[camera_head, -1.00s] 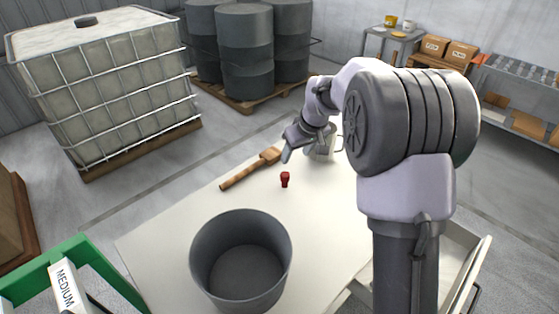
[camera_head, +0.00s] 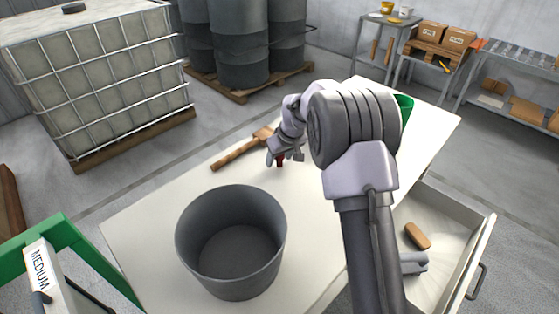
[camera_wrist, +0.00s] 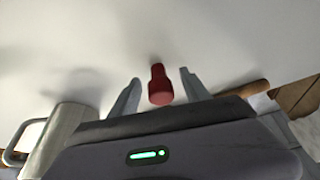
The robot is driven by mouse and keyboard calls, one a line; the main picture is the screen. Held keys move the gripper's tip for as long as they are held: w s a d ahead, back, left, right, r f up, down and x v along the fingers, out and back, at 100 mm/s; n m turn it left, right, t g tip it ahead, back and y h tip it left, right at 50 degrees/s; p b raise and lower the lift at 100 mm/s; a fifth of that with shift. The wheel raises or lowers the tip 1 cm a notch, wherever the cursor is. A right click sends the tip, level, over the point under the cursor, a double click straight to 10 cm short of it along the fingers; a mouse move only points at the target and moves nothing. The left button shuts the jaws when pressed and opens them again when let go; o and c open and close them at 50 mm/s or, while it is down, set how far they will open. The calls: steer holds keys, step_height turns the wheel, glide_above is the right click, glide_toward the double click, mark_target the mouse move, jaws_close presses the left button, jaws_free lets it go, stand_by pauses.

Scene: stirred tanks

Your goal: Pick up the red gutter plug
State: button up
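The red gutter plug (camera_head: 280,161) stands on the white table (camera_head: 150,225), partly hidden by my gripper in the head view. In the wrist view the plug (camera_wrist: 160,86) shows as a wide red body with a narrower end. My gripper (camera_head: 276,159) is low over the table at the plug. In the wrist view its two fingers (camera_wrist: 160,84) are spread, one on each side of the plug, with a gap on both sides. Nothing is held.
A wooden mallet (camera_head: 241,150) lies just behind and left of the plug; its handle shows at right in the wrist view. A big grey bucket (camera_head: 230,240) stands in front. A metal mug (camera_wrist: 62,130) is at left in the wrist view. An open drawer (camera_head: 455,250) juts out right.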

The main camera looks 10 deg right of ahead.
jaws_close()
